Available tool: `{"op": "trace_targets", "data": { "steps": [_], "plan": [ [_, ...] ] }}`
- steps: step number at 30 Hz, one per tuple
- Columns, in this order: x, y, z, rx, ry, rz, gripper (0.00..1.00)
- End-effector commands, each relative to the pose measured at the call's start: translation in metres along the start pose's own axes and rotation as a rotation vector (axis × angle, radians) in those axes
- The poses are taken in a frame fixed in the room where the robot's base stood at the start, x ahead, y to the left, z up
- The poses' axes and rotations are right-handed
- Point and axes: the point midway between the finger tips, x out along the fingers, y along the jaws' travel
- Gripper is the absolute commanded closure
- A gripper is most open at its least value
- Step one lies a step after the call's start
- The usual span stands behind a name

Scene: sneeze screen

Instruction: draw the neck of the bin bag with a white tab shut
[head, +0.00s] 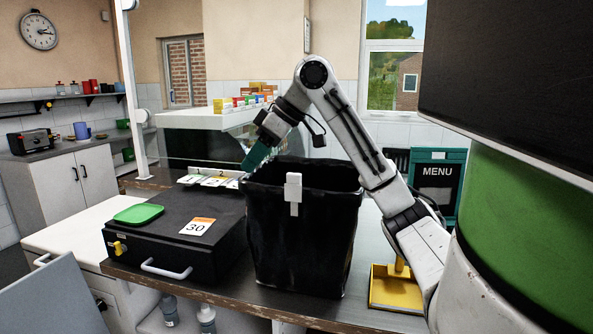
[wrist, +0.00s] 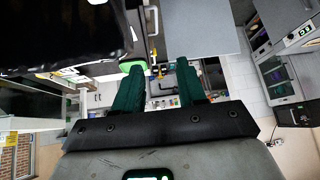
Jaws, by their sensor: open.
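The black bin bag (head: 300,245) stands upright on the counter, its neck wide open at the top. A white tab (head: 293,190) hangs at the middle of its front rim. My gripper (head: 252,165) is at the back left of the bag's rim, with its green fingers pointing down. It is apart from the tab, and I cannot tell whether it touches the rim. In the wrist view my gripper (wrist: 157,68) is open, with nothing between its fingers. A dark shape fills the upper left there; I cannot tell whether it is the bag.
A black box (head: 150,250) with a green tray (head: 139,214) and a card marked 30 (head: 197,226) stands left of the bag. Numbered cards (head: 210,180) lie behind it. A yellow stand (head: 396,288) is at right. A menu board (head: 437,175) is behind my arm.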

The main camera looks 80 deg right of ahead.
Motion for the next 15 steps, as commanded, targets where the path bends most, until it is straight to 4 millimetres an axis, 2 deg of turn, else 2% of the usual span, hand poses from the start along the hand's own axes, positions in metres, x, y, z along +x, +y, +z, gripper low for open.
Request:
{"op": "trace_targets", "data": {
  "steps": [1, 3, 6, 11, 15],
  "plan": [
    [-0.030, 0.008, 0.010, 0.012, -0.043, 0.037, 0.60],
    [-0.059, 0.013, 0.024, 0.032, -0.096, 0.060, 0.60],
    [-0.092, 0.015, 0.041, 0.062, -0.161, 0.084, 0.60],
    [-0.122, 0.015, 0.058, 0.099, -0.226, 0.102, 0.60],
    [-0.125, 0.014, 0.063, 0.112, -0.244, 0.103, 0.60]
  ]
}}
